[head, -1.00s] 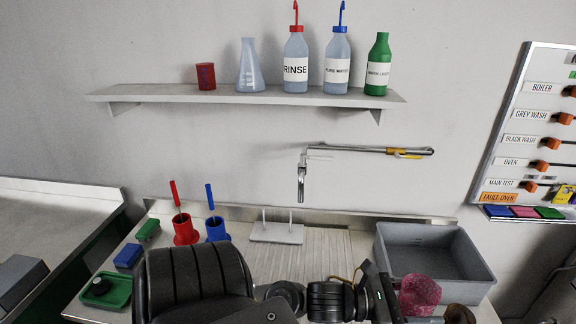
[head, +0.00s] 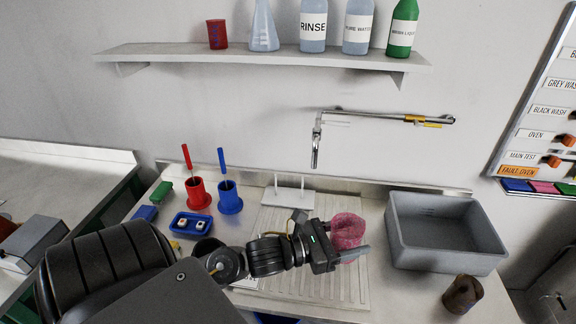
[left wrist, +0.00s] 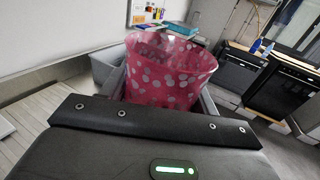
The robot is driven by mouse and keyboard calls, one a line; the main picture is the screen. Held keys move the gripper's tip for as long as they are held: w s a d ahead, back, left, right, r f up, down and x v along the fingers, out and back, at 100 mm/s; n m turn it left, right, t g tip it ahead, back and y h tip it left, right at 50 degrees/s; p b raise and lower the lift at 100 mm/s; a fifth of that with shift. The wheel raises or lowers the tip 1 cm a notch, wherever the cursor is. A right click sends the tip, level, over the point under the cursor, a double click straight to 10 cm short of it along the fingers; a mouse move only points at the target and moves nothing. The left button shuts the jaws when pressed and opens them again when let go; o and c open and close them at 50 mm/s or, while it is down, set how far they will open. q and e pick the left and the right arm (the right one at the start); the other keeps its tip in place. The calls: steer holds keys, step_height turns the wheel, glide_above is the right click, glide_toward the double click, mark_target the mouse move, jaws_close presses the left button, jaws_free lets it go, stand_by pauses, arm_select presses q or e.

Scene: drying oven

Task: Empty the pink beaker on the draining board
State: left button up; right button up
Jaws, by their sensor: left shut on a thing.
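The pink beaker (head: 347,231), with pale spots, is held in my left gripper (head: 345,246) above the ribbed draining board (head: 290,284). In the left wrist view the pink beaker (left wrist: 168,72) fills the space between the fingers, its open rim showing at the top and slightly tilted. I cannot see whether anything is inside it. The grey basin (head: 446,262) is just to the right of the gripper. My right gripper does not show.
A brown cup (head: 462,294) stands in front of the basin. Red (head: 199,194) and blue (head: 230,198) brush holders and a blue tray (head: 191,224) stand left of the board. A tap (head: 316,150) hangs above the board, below a shelf (head: 262,58) of bottles.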

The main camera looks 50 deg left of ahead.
arm_select(q)
steer(key=w+a+f+n+y+p, duration=0.1)
steer(key=w+f, duration=0.1)
steer(key=f, duration=0.2)
steer(key=w+a+f+n+t+y+p, duration=0.1)
steer(key=w+a+f+y, duration=0.1)
steer(key=f, duration=0.3)
steer(key=w+a+f+n+y+p, duration=0.1)
steer(key=w+f+y+p, duration=0.1)
steer(key=f, duration=0.3)
steer(key=shift+w+a+f+n+t, duration=0.2)
steer(key=shift+w+a+n+t, duration=0.1)
steer(key=shift+a, duration=0.1)
steer(key=shift+a+f+y, duration=0.15)
steer(key=shift+f+y, duration=0.25)
steer(key=shift+f, duration=0.2)
